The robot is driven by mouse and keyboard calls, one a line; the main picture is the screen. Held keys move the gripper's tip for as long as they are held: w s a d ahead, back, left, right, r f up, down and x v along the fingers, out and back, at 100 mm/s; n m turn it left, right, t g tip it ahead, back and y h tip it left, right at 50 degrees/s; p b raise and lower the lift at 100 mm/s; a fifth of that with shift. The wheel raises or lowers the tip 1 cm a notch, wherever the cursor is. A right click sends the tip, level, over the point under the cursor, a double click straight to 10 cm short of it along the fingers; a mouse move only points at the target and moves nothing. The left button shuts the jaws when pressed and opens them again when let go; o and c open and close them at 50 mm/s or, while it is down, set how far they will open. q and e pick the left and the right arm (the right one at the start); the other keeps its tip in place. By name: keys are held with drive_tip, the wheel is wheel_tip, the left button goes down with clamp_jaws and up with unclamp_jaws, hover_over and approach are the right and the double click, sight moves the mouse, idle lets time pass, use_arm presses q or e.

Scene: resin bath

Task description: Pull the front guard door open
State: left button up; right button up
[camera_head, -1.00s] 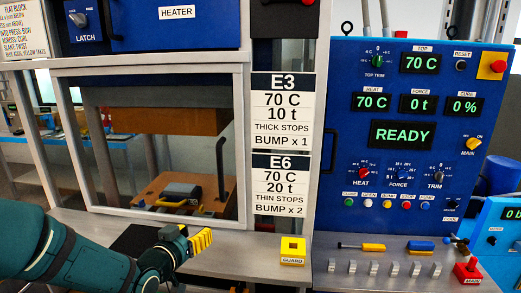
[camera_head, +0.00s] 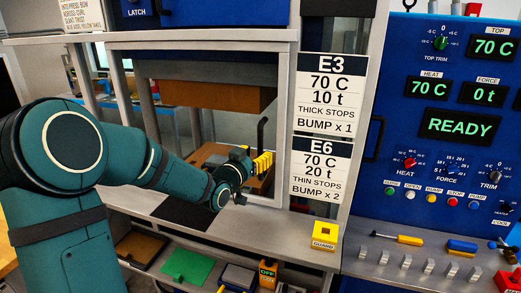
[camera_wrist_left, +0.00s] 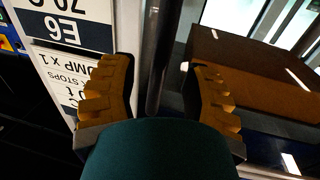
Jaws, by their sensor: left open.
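The front guard door (camera_head: 283,110) is a light-grey framed clear panel at the press opening. It appears shut. Its dark vertical handle (camera_head: 261,134) stands near the right side of the frame. My left gripper (camera_head: 262,163) is at the handle's lower part, its yellow fingers hiding some of it. In the left wrist view the gripper (camera_wrist_left: 162,95) is open, with the dark handle bar (camera_wrist_left: 160,50) running up between the two ridged fingers. I see clear gaps there and no grip on the bar. My right gripper is out of view.
A yellow block labelled GUARD (camera_head: 325,236) sits on the ledge right of the door. The blue control panel (camera_head: 400,130) stands further right. Below the ledge, a shelf holds a green plate (camera_head: 187,266) and other items. The E3 sign (camera_head: 329,95) hangs beside the door.

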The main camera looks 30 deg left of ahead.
use_arm(q)
drive_tip(key=shift+w, duration=1.35)
drive_tip(key=shift+o, duration=0.2)
clamp_jaws()
drive_tip(key=shift+a, duration=0.2)
